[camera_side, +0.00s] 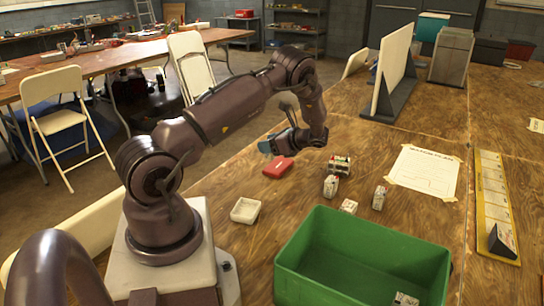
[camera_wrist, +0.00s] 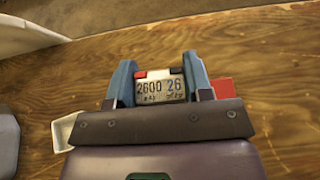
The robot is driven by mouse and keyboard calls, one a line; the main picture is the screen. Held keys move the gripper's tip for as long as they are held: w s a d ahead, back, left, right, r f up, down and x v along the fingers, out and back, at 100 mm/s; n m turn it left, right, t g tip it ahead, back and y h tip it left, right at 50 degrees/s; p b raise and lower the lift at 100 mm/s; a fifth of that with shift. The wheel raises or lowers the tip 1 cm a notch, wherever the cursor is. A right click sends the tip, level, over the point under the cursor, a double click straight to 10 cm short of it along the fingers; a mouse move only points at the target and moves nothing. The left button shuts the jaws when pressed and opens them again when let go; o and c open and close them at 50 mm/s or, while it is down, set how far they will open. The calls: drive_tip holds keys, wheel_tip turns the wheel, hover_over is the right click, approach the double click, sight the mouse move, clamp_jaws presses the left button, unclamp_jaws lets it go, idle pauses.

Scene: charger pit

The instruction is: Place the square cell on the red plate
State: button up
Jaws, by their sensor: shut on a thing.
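My gripper (camera_wrist: 159,70) is shut on a pale cell (camera_wrist: 160,92) printed "2600 26", with a red and a black mark on its top edge. The cell sits between the two blue fingers. In the side view my gripper (camera_side: 268,147) hangs over the table just behind and left of the red plate (camera_side: 278,168), and the held cell cannot be made out there. The red plate also shows in the wrist view (camera_wrist: 222,88), partly hidden behind the right finger. The plate looks bare in the side view.
Several small cells (camera_side: 331,187) stand right of the plate. A green bin (camera_side: 310,262) with a cell inside stands at the front. A paper sheet (camera_side: 425,172) and yellow ruler strip (camera_side: 494,190) lie right. An upright white panel (camera_side: 396,65) stands behind.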

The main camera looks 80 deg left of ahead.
sight(272, 156)
drive_tip(key=a+f, duration=0.1)
drive_tip(key=w+f, duration=0.1)
drive_tip(key=shift+a+f, duration=0.35)
drive_tip(key=shift+a, duration=0.05)
drive_tip(key=shift+d+f, duration=0.1)
drive_tip(key=shift+f, duration=1.25)
drive_tip(key=shift+f, duration=0.15)
drive_tip(key=o, duration=1)
